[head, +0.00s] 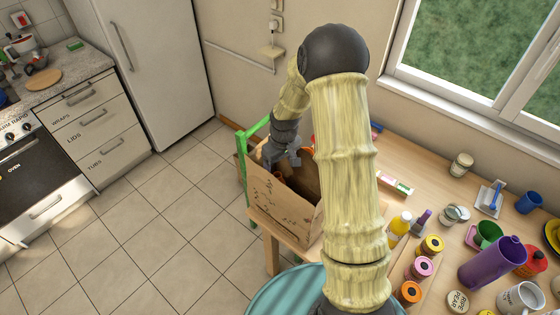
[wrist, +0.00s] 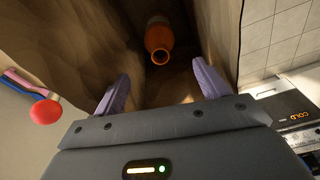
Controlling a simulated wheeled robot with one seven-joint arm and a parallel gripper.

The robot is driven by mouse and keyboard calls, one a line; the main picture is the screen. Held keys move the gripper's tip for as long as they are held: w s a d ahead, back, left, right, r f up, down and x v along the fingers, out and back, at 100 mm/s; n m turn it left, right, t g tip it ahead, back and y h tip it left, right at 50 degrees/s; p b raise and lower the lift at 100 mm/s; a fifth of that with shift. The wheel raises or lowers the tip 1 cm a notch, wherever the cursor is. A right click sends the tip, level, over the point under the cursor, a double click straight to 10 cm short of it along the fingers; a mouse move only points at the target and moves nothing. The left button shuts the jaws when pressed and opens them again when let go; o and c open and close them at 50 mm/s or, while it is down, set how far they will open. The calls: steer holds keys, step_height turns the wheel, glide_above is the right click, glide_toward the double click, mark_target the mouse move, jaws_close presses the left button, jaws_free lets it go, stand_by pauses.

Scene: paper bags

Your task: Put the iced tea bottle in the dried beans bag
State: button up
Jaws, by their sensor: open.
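The dried beans bag (head: 283,217) is a brown paper bag with dark bean-like marks on its front, standing open at the table's left end. My gripper (head: 285,160) is over its mouth, pointing down; the fingers (wrist: 161,86) are open and apart, with nothing between them. In the wrist view, an orange bottle (wrist: 158,40), which looks like the iced tea bottle, is inside the brown paper bag (wrist: 85,35), beyond the fingertips and apart from them. Its lower part is hidden in shadow. My arm hides part of the bag and table in the head view.
A green frame (head: 256,132) stands at the bag's back left. A red round-ended thing (wrist: 46,111) is beside the bag.

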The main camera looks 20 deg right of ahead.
steer(key=shift+s+r, duration=0.15)
steer(key=shift+r, duration=0.95)
steer(key=shift+d, duration=0.1)
steer(key=shift+f, duration=0.1)
